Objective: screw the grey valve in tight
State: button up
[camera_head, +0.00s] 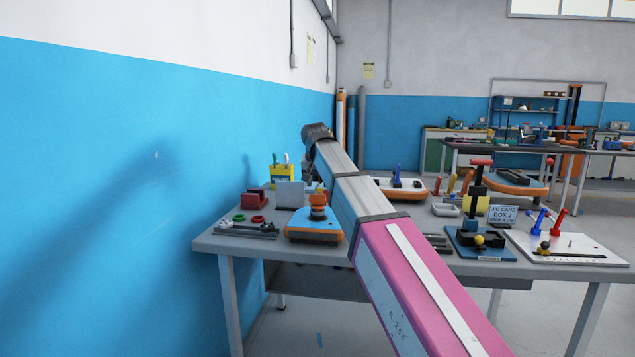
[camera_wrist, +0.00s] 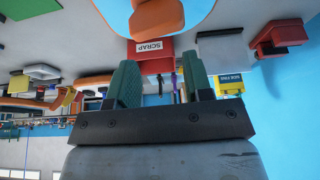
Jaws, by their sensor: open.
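A small inflatable board (camera_head: 314,232), blue with an orange edge, lies on the workbench left of my arm, with an orange upright piece (camera_head: 318,206) on it. In the wrist view the orange-edged blue board (camera_wrist: 105,12) shows at the top with an orange piece (camera_wrist: 157,18) on it. I cannot make out the grey valve for certain in either view. My gripper (camera_wrist: 160,80) has two green fingers, apart, with nothing seen held between them. It is not visible in the head view, where my pink and grey arm crosses the bench.
A red scrap bin (camera_wrist: 161,62) lies beyond my fingers. A blue wall stands close at left.

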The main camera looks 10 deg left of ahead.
jog(key=n+y, duration=0.1)
jog(key=n, duration=0.3)
jog(key=shift+y, duration=0.3)
jog(key=shift+g, duration=0.3)
jog(key=shift+n, duration=0.6)
jog(key=shift+n+g+y, duration=0.3)
jog(key=shift+n+y, duration=0.3)
jog(key=shift+n, duration=0.8)
jog(key=shift+n+y, duration=0.3)
jog(key=shift+n, duration=0.5)
jog(key=shift+n+g, duration=0.6)
jog(key=shift+n, duration=0.6)
